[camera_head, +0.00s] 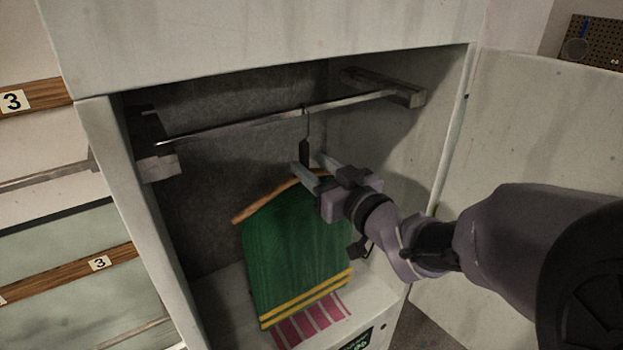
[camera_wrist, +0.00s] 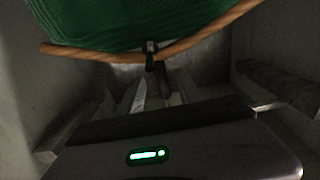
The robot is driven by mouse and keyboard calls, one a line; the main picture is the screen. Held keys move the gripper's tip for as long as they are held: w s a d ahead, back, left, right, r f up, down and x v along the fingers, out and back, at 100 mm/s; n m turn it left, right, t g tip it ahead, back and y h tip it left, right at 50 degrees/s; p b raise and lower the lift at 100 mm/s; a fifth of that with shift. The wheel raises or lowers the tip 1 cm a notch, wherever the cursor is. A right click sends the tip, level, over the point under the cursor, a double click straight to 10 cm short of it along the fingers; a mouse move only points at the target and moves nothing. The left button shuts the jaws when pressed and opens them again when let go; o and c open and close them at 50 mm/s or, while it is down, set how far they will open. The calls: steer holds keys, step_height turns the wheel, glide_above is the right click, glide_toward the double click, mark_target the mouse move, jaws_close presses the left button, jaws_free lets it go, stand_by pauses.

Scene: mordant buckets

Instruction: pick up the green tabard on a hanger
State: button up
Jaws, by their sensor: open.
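The green tabard (camera_head: 293,245) with yellow stripes near its hem hangs on a wooden hanger (camera_head: 262,205) inside an open cabinet. The hanger's hook goes over a metal rail (camera_head: 270,117), with a dark piece on its stem (camera_head: 304,152). My gripper (camera_head: 307,165) is open at the top of the hanger, its fingers near the stem. In the wrist view the tabard (camera_wrist: 130,22) and the wooden hanger (camera_wrist: 205,40) fill the top, and the stem stands close to the fingers (camera_wrist: 160,90). I cannot tell whether the fingers touch it.
The cabinet's side wall (camera_head: 430,150) and open door (camera_head: 540,150) stand to the right of the rail. A pink striped patch (camera_head: 312,320) lies on the cabinet floor below the tabard. Numbered wooden strips (camera_head: 60,277) are at the left. A pegboard (camera_head: 600,40) is at the top right.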

steer(key=x, duration=0.6)
steer(key=shift+a+f, duration=0.1)
steer(key=shift+a, duration=0.05)
jaws_close()
stand_by(1.1)
